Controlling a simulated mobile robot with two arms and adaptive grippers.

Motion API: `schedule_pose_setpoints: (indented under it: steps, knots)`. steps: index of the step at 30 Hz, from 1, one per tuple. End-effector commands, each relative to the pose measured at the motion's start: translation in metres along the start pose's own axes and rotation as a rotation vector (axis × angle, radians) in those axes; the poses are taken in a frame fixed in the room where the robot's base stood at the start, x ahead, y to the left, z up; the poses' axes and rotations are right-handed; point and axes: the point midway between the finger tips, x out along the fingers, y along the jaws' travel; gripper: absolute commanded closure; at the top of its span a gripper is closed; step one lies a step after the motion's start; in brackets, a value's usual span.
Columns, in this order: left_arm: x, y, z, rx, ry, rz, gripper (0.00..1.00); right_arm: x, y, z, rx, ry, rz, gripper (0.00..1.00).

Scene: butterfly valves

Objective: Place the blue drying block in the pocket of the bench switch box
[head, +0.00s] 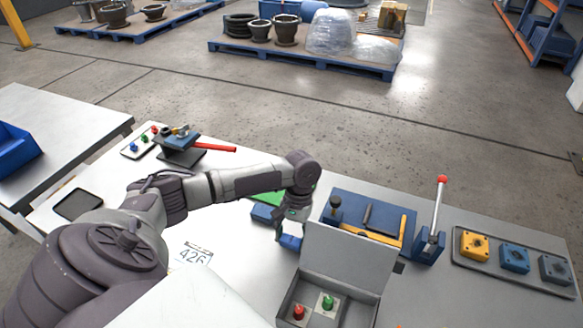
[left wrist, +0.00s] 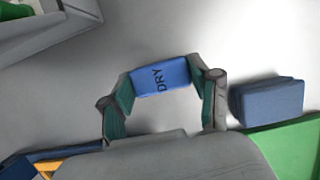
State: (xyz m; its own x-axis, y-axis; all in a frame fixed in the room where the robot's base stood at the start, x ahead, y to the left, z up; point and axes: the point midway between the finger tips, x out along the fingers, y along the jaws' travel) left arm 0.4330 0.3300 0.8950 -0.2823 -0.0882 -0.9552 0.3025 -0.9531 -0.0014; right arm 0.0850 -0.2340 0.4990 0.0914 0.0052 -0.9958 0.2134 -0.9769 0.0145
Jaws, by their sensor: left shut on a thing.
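The blue drying block (left wrist: 160,77), marked DRY, is held between the two fingers of my left gripper (left wrist: 161,92) in the left wrist view. In the head view the gripper (head: 288,232) holds the block (head: 290,242) just left of the switch box. The bench switch box (head: 342,258) stands with its grey lid raised. Its open body shows a red button (head: 299,312) and a green button (head: 327,302). A box corner shows at the upper left of the left wrist view (left wrist: 62,38). I cannot make out the pocket. My right gripper is not in view.
A blue-grey block (left wrist: 267,101) lies beside the gripper by a green mat (left wrist: 290,143). A tray (head: 535,278) of coloured parts lies right.

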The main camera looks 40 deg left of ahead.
Motion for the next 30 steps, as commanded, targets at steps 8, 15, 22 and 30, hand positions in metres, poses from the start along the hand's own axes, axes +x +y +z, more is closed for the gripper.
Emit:
schedule_pose_setpoints:
  steps: [8, 15, 22, 30]
  knots:
    - [0.0086, 0.0004, -0.0029, 0.000, 0.001, 0.000, 0.73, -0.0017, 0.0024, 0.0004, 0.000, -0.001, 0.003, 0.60]
    - [0.0110, 0.0000, -0.0036, 0.000, 0.001, -0.001, 0.30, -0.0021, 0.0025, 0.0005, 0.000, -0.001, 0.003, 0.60]
    - [0.0108, 0.0002, -0.0036, 0.000, 0.001, 0.000, 0.14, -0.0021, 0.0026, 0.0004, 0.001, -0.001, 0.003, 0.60]
    - [0.0059, 0.0006, -0.0032, 0.000, 0.002, 0.001, 0.14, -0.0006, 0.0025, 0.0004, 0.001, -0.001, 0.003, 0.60]
